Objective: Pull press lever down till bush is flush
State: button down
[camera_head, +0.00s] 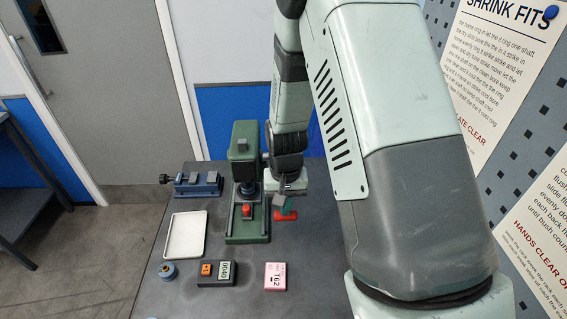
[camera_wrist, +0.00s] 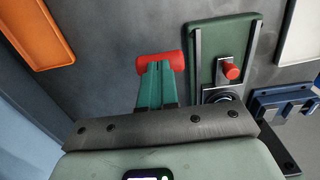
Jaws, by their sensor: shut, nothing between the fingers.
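The green press (camera_head: 242,165) stands on the bench, its base plate toward the front. A small red cylindrical piece (camera_head: 247,210) is at its base; it also shows in the wrist view (camera_wrist: 231,71). I cannot tell which part is the bush or whether it is flush. A red bar, apparently the lever grip (camera_head: 283,216), lies right of the press; it spans my fingertips in the wrist view (camera_wrist: 160,62). My gripper (camera_head: 290,206) has its teal fingers shut, nothing between them, tips at the red bar. Whether they touch it is unclear. The lever's arm is hidden.
A blue vise (camera_head: 197,184) and a white tray (camera_head: 185,235) are left of the press. An orange tray (camera_wrist: 38,30) shows in the wrist view.

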jog(key=shift+w+f, duration=0.2)
jog(key=shift+f, duration=0.3)
jog(key=shift+w+f, duration=0.15)
jog(key=shift+f, duration=0.3)
jog(key=shift+w+f, duration=0.1)
jog(key=shift+f, duration=0.1)
jog(key=shift+w+f, duration=0.75)
jog(key=shift+f, duration=0.3)
dwell(0.5)
jog(key=shift+s+r, duration=0.7)
jog(key=shift+r, duration=0.35)
jog(key=shift+s+r, duration=0.7)
jog(key=shift+r, duration=0.35)
jog(key=shift+s+r, duration=0.25)
jog(key=shift+r, duration=0.55)
jog(key=shift+s+r, duration=0.25)
jog(key=shift+r, duration=0.6)
jog(key=shift+s+r, duration=0.25)
jog(key=shift+r, duration=0.55)
